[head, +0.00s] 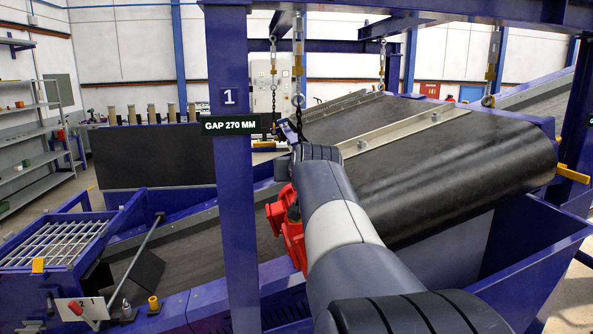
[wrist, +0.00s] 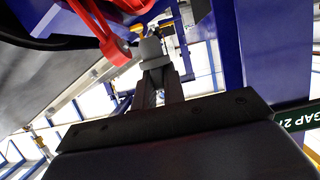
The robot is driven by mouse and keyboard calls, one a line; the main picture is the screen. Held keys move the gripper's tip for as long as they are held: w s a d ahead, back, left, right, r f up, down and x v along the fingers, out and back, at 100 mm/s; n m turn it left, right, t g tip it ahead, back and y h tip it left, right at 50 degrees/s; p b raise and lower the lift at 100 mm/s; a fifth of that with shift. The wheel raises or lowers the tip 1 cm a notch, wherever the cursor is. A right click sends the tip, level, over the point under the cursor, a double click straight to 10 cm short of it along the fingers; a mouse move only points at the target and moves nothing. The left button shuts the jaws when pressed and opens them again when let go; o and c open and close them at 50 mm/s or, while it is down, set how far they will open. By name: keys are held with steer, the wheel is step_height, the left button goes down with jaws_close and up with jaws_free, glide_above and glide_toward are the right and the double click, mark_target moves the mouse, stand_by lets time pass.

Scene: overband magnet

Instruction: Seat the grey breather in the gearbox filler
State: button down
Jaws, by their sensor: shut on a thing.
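In the wrist view, my gripper (wrist: 158,78) is shut on a small grey block-like part, which I take to be the grey breather (wrist: 151,48). The breather sticks out past the fingertips. Red parts (wrist: 117,45) with a rounded end show close beside it; I cannot tell whether they touch. In the head view, a red housing (head: 290,238), possibly the gearbox, shows beside the belt, partly hidden behind my arm. I cannot make out the filler opening. My gripper and the breather are not clear in the head view.
A blue post (head: 232,180) with a GAP 270 MM sign (head: 230,126) stands just left of my arm. The black belt of the magnet (head: 470,170) hangs on chains at right. A grated blue box (head: 55,243) stands at lower left.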

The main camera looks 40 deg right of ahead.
steer(key=shift+f+b, duration=2.15)
steer(key=shift+f, duration=0.5)
steer(key=shift+f+b, duration=1.35)
steer(key=shift+b, duration=0.15)
steer(key=c, duration=1.4)
jaws_free()
steer(key=b+v, duration=0.2)
steer(key=v, duration=0.9)
steer(key=shift+w, duration=0.15)
